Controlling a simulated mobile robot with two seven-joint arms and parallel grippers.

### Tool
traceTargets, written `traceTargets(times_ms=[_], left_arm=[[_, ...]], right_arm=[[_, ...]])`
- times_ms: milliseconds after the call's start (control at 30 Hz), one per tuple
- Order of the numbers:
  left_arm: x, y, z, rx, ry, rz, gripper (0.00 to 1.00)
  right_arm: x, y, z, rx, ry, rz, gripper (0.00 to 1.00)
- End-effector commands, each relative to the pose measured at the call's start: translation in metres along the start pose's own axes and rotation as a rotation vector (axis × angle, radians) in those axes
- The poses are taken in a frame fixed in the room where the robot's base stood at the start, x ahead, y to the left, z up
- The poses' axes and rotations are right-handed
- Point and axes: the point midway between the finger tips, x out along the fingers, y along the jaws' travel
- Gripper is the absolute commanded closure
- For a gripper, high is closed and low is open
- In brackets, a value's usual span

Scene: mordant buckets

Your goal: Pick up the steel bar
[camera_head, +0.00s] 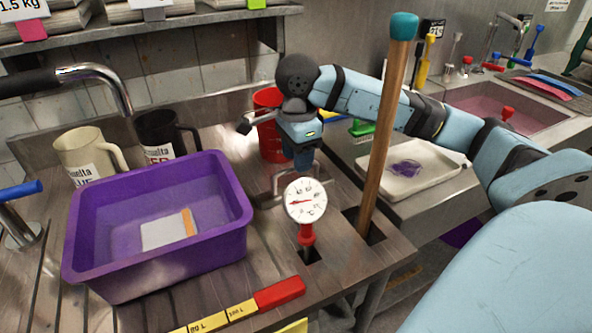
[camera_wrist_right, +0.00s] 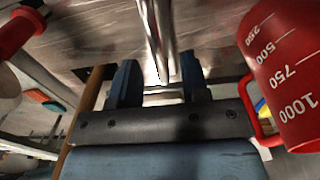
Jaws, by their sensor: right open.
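The steel bar (camera_wrist_right: 152,38) is a shiny grey length in the right wrist view, coming down from the top toward the gap between my fingers. In the head view, a stretch of grey metal (camera_head: 267,201) shows low on the worktop under the right hand, partly hidden by a dial. My right gripper (camera_head: 301,172) points down just above it. In the right wrist view its two blue fingers (camera_wrist_right: 158,80) are apart, with the bar's near end between or just beyond them. Contact cannot be told. My left gripper is out of view.
A red measuring jug (camera_head: 268,128) stands close behind the right hand. A white dial thermometer (camera_head: 305,199) stands in front, and a wooden pole (camera_head: 385,130) rises to the right. A purple tub (camera_head: 160,270) fills the left. A white tray (camera_head: 425,180) lies right.

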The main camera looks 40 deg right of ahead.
Motion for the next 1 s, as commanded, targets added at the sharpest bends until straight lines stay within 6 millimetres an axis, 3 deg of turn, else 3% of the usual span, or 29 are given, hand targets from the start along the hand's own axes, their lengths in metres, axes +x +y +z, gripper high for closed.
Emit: traceTargets(times_ms=[300, 567, 767, 1000], left_arm=[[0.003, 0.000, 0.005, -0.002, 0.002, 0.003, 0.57], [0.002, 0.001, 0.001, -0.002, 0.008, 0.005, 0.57], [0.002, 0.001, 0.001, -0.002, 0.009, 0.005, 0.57], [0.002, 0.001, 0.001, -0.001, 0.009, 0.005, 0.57]], right_arm=[[0.044, 0.002, 0.004, 0.001, 0.001, 0.004, 0.58], [0.049, 0.002, 0.004, 0.001, 0.000, 0.000, 0.58], [0.049, 0.002, 0.004, 0.000, 0.000, 0.000, 0.99], [0.048, 0.001, 0.004, 0.001, 0.000, -0.001, 1.00]])
